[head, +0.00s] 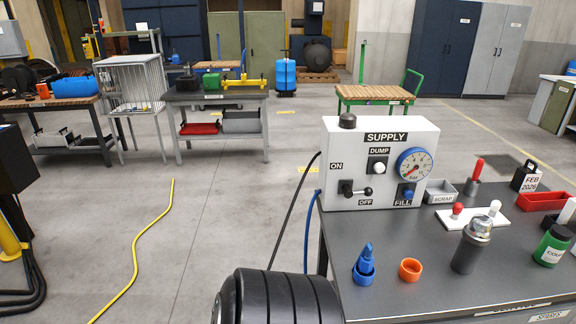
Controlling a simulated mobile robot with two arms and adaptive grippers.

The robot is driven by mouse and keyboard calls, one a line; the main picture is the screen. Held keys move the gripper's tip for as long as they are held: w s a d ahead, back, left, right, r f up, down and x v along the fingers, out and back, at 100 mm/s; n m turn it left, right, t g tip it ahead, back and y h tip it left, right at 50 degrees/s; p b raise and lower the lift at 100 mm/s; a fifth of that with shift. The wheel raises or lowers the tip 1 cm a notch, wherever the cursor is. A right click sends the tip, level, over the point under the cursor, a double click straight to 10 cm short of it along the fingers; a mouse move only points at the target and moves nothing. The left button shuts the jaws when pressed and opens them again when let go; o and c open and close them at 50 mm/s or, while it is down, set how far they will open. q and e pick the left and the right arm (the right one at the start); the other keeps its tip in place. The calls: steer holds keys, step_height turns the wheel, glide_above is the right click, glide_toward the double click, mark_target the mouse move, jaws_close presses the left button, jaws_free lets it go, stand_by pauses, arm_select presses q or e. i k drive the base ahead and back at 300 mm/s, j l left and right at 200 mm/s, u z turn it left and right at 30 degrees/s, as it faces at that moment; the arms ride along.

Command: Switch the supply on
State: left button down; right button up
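The supply box (345,142) is a white panel marked SUPPLY, standing upright at the back left of the dark bench (400,262). Its black lever (357,190) is at the lower left of the face. The lever lies about level with its knob to the right, just above the OFF label (365,202); the ON label (336,166) is above its pivot. A white DUMP button (378,167), a blue FILL button (408,194) and a blue-rimmed gauge (415,165) are on the same face. The gauge's red needle points to the lower left. Neither gripper is in view.
A black ribbed cylinder (282,298) is at the front. Hoses (296,205) run down the bench's left. Floor left is mostly clear.

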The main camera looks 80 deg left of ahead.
mark_target(348, 193)
steer(key=u, duration=2.1)
steer(key=l+u, duration=0.15)
steer(key=u, duration=0.2)
steer(key=i+l+u, duration=0.1)
steer(key=u, duration=0.25)
steer(key=l+u, duration=0.25)
steer(key=l, duration=0.4)
steer(key=l+u, duration=0.25)
steer(key=l, duration=0.45)
steer(key=k+l+u, duration=0.1)
steer(key=l+u, duration=0.15)
steer(key=l, duration=0.4)
